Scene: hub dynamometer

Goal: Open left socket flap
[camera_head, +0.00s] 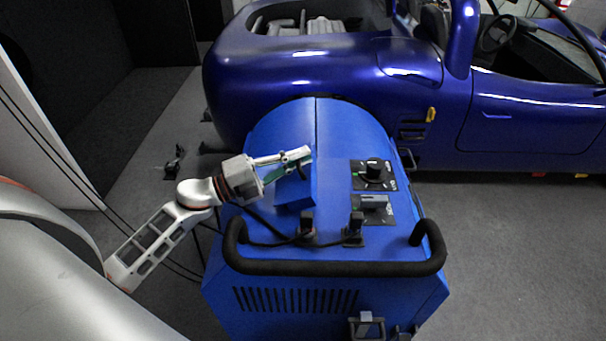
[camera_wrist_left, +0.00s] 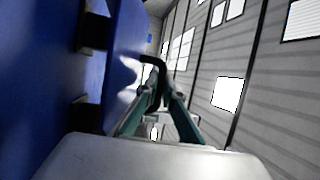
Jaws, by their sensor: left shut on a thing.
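My left gripper (camera_head: 303,160) reaches in from the left over the top of the blue dynamometer housing (camera_head: 335,160). Its fingers are closed beside a small raised blue panel (camera_head: 295,192), which looks like the socket flap and sits tilted on the top. In the left wrist view, the teal-edged fingers (camera_wrist_left: 158,118) close around a bent black handle (camera_wrist_left: 152,62) next to a blue surface (camera_wrist_left: 122,65). The fingers partly hide where the handle is gripped. I cannot tell how far the flap is open. My right gripper is not in view.
Two dark knob switches (camera_head: 374,172) (camera_head: 374,204) sit right of the blue panel. Black plugs (camera_head: 306,226) (camera_head: 354,230) with a cable stand in front of it. A black push bar (camera_head: 335,268) crosses the near edge. A blue car (camera_head: 300,85) stands close behind.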

